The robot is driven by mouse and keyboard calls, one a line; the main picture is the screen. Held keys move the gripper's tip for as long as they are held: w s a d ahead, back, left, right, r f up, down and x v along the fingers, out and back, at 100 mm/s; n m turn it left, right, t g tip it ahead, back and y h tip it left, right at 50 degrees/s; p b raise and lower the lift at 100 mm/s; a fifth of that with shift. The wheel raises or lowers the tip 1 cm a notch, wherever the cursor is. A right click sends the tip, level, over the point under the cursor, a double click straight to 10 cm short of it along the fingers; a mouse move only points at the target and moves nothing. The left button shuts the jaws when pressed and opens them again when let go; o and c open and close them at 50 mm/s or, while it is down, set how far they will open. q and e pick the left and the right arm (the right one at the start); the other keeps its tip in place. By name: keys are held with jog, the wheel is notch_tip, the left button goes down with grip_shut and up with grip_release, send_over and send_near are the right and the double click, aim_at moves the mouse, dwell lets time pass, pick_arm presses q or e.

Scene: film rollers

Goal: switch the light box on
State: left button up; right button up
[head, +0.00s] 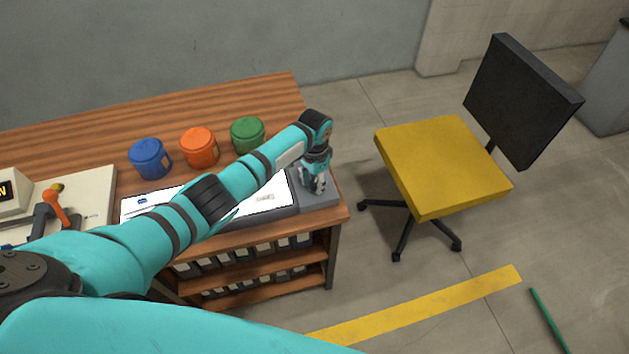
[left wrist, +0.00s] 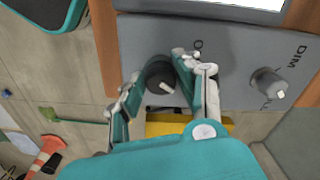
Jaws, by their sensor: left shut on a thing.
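The light box lies along the front of the wooden table, with a bright white panel (head: 270,195) and a grey control strip (head: 318,201) at its right end. In the left wrist view, a dark round knob with a pale pointer mark (left wrist: 160,77) stands on the grey strip, with a partly hidden label beside it. A second, grey knob (left wrist: 268,86) marked DIM is to its right. My left gripper (head: 315,187) reaches down to the strip, its fingers shut around the dark knob. My left arm covers part of the panel. My right gripper is out of view.
Blue (head: 149,158), orange (head: 199,147) and green (head: 247,134) jars stand behind the light box. A pale board with an orange-handled lever (head: 55,207) is at the left. A yellow-seated chair (head: 440,165) stands right of the table. Shelves below hold several boxes.

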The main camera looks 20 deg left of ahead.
aim_at(314, 183)
pick_arm(q)
jog(key=o, duration=1.1)
jog(key=shift+o, duration=0.2)
jog(key=shift+r, duration=0.15)
notch_tip(314, 183, up, 12)
